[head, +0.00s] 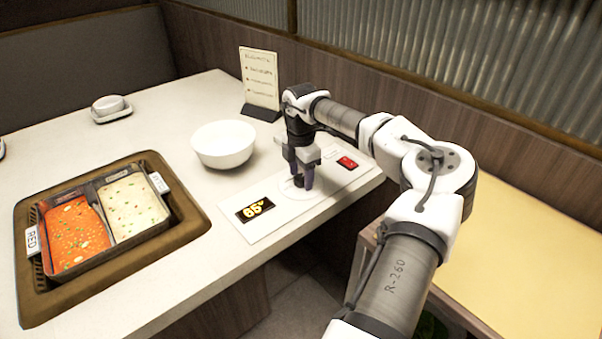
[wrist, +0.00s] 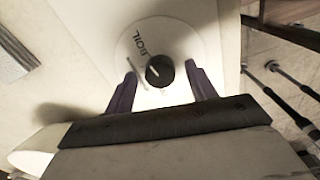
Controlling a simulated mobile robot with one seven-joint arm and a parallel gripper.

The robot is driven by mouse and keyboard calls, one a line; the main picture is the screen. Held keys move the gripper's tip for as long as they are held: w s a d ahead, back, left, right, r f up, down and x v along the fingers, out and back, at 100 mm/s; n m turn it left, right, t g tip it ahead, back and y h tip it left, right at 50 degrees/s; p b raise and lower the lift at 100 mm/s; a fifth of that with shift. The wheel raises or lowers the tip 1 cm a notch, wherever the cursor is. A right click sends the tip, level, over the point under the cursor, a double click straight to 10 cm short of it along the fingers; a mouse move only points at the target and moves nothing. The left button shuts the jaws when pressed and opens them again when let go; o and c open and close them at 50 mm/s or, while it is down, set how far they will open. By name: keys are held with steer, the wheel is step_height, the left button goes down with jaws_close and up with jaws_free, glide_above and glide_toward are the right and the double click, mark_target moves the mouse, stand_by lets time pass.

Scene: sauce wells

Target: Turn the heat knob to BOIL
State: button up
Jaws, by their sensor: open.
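The heat knob (wrist: 159,71) is a small black round knob with a pale pointer line, on a white round dial (wrist: 188,42). The word BOIL (wrist: 143,38) is printed on the dial, up and left of the knob in the wrist view. The pale line on the knob leans to the upper left. My gripper (wrist: 163,80) is open, with one purple finger on each side of the knob and a visible gap at both sides. In the head view my gripper (head: 302,180) points down over the control panel (head: 284,222) and mostly hides the knob.
The panel has a yellow-lit display (head: 255,209) reading about 65 and a red switch (head: 347,162). A white bowl (head: 223,145) and a menu stand (head: 260,80) are near my gripper. A two-part pot (head: 103,215) with red and pale broth sits at the left.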

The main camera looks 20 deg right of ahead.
mark_target(301, 177)
steer(key=shift+r, duration=0.1)
step_height(301, 177, up, 14)
steer(key=shift+f+b, duration=0.2)
steer(key=shift+b, duration=0.2)
steer(key=shift+f, duration=0.1)
